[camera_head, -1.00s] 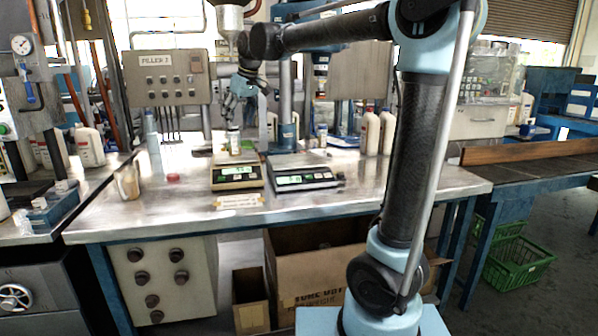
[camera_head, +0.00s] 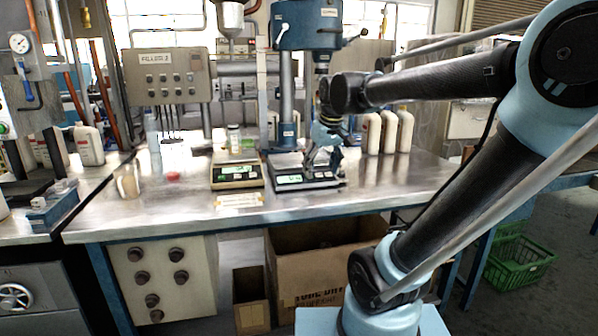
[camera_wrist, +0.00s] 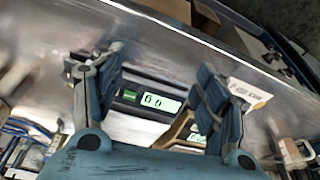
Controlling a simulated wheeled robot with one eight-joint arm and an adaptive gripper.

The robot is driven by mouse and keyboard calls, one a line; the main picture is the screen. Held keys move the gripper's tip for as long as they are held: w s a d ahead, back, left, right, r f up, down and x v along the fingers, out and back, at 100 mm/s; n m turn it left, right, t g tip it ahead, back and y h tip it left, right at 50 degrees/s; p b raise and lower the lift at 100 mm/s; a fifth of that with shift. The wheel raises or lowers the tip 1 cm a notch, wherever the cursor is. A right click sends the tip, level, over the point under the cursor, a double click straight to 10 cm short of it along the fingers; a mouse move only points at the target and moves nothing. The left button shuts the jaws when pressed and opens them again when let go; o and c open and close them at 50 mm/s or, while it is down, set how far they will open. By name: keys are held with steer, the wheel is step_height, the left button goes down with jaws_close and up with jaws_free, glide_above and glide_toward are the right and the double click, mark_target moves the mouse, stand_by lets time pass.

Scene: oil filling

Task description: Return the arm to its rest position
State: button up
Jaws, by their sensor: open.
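My gripper (camera_head: 322,160) hangs over the dark scale (camera_head: 302,178) on the steel bench, fingers down. The wrist view shows the gripper's two fingers (camera_wrist: 160,78) spread apart with nothing between them. Below them is the dark scale's lit display (camera_wrist: 150,101). My arm leans right from its base, its upper link reaching back left over the bench.
A cream scale (camera_head: 237,174) stands left of the dark one, with a small jar (camera_head: 234,139) at its back. White bottles (camera_head: 388,132) stand behind the gripper to the right. A filler column (camera_head: 287,90) rises behind. A metal cup (camera_head: 128,182) stands at left.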

steer(key=s+d+f+m, duration=0.2)
steer(key=s+d+f, duration=0.4)
steer(key=s+f, duration=0.2)
steer(key=s+d+f+m+h, duration=0.1)
steer(key=s+d+f+m, duration=0.1)
steer(key=s+d+f, duration=0.4)
step_height(320, 180, down, 4)
steer(key=shift+s+r+m+g, duration=0.15)
steer(key=shift+s+m+g, duration=0.2)
steer(key=shift+s, duration=0.7)
steer(key=shift+w+f, duration=0.2)
steer(key=shift+w, duration=0.3)
stand_by(1.3)
